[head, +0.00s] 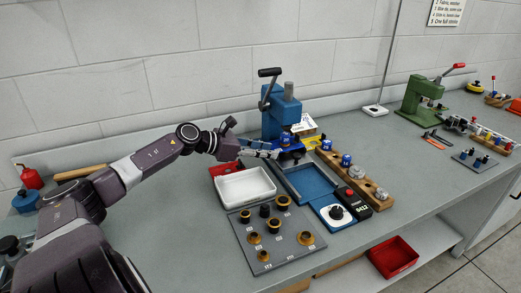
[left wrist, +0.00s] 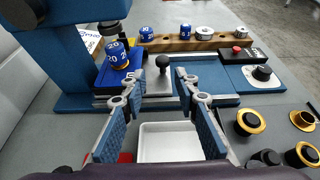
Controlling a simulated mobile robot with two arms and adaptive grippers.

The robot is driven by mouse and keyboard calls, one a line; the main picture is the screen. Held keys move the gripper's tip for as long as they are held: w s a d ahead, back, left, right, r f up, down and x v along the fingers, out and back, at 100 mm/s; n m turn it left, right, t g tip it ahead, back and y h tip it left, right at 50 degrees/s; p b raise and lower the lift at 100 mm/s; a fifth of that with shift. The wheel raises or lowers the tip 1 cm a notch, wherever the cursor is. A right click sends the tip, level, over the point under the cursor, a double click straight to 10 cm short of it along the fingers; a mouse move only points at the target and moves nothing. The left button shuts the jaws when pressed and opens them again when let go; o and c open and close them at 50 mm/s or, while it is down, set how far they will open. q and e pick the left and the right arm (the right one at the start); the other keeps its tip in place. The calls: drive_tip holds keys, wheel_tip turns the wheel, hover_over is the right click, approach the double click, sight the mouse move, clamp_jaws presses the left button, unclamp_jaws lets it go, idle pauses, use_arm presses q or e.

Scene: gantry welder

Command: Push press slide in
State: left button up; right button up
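The blue press (head: 281,112) stands at the back of the bench, its black-handled lever raised. In the left wrist view its slide (left wrist: 158,84) is a grey metal plate with an upright black knob (left wrist: 163,62). A blue nest (left wrist: 114,75) beside the plate holds a blue numbered part (left wrist: 117,55), under the press head. My left gripper (head: 272,151) is low in front of the press. In the left wrist view its fingers (left wrist: 158,76) are spread, with the knob between or just beyond the tips and a gap on both sides. My right gripper is out of view.
A white tray (head: 245,186) and a grey plate with ringed parts (head: 251,257) lie in front. A blue-framed tray (head: 307,184), a wooden rack (head: 361,187) and a black control box (head: 351,198) are to the right. A green press (head: 418,98) stands farther right.

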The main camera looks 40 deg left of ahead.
use_arm(q)
drive_tip(key=shift+v, duration=1.05)
